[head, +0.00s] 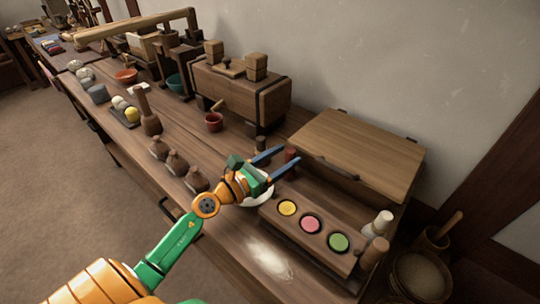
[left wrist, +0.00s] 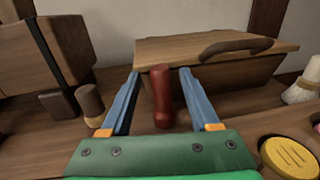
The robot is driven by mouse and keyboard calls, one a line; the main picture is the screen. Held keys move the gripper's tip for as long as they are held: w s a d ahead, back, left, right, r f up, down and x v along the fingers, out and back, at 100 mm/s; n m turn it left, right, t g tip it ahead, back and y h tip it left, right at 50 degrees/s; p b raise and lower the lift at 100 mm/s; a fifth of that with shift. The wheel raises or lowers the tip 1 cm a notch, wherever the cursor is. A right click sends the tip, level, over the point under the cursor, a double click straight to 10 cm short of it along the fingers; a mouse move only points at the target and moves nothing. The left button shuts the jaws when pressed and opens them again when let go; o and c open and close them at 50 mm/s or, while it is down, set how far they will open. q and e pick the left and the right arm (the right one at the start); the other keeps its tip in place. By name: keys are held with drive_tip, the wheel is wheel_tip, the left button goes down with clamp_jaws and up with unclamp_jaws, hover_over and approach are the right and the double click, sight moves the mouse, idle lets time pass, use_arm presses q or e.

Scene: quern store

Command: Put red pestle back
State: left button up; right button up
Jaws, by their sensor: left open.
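The red pestle (head: 291,157) stands upright on the wooden bench, in front of the low wooden box. My left gripper (head: 291,153) is open, with its blue fingers pointing at the pestle. In the left wrist view the red pestle (left wrist: 161,97) shows between the two fingers of my left gripper (left wrist: 160,74), with a gap on each side. I cannot tell how far the fingertips reach past it. A white bowl (head: 262,200) is partly hidden under my left gripper. My right gripper is not in view.
A brown pestle (left wrist: 89,101) stands left of the red one. A wooden block (head: 267,210) with yellow, pink and green round wells lies to the right. The lidded box (head: 360,150) is behind. White (head: 380,222) and tan (head: 374,252) pestles stand at the right end.

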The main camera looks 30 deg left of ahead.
use_arm(q)
drive_tip(key=b+v, duration=0.2)
drive_tip(key=v, duration=0.3)
drive_tip(key=b+v, duration=0.2)
drive_tip(key=v, duration=0.3)
drive_tip(key=shift+s+a+f, duration=0.1)
drive_tip(key=shift+s+f, duration=0.1)
drive_tip(key=shift+s, duration=0.05)
drive_tip(key=shift+s+r, duration=0.2)
drive_tip(key=shift+s, duration=0.15)
drive_tip(key=shift+a, duration=0.1)
